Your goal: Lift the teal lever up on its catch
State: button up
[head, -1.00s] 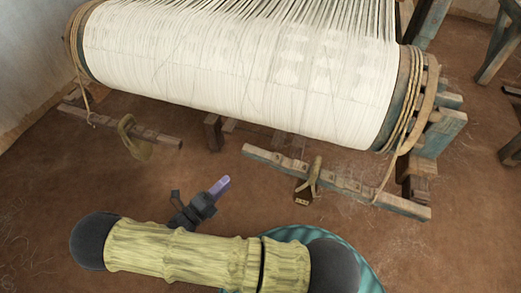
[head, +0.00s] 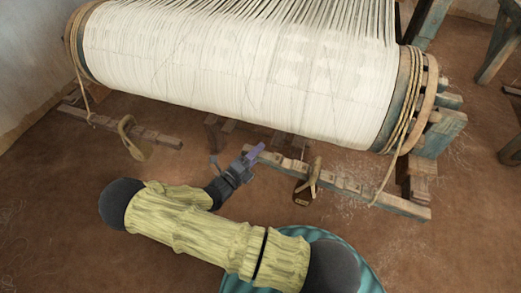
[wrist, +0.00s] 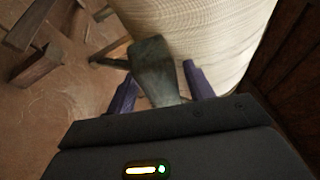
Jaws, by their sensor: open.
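The teal lever (head: 345,182) is a worn, notched wooden bar below the right half of the cloth roll, low over the floor. A strap loop (head: 314,180) hangs around its middle. My gripper (head: 253,154) is at the lever's left end, which it partly hides in the head view. In the wrist view a grey-teal bar end (wrist: 154,70) lies between my open purple fingers (wrist: 160,82), with a gap beside the right finger. Contact on the left side is hard to tell. I cannot make out the catch.
The large cloth roll (head: 240,75) of white threads stands just above and behind the lever. A second wooden bar (head: 150,136) with a strap lies to the left. A wooden post (head: 442,137) stands at the right. The front floor is clear.

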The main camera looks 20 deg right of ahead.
jog(key=shift+x, duration=1)
grip_shut()
jog(key=shift+a+f, duration=0.15)
jog(key=shift+f, duration=0.6)
grip_release()
jog(key=v, duration=1.7)
jog(key=shift+a, duration=0.15)
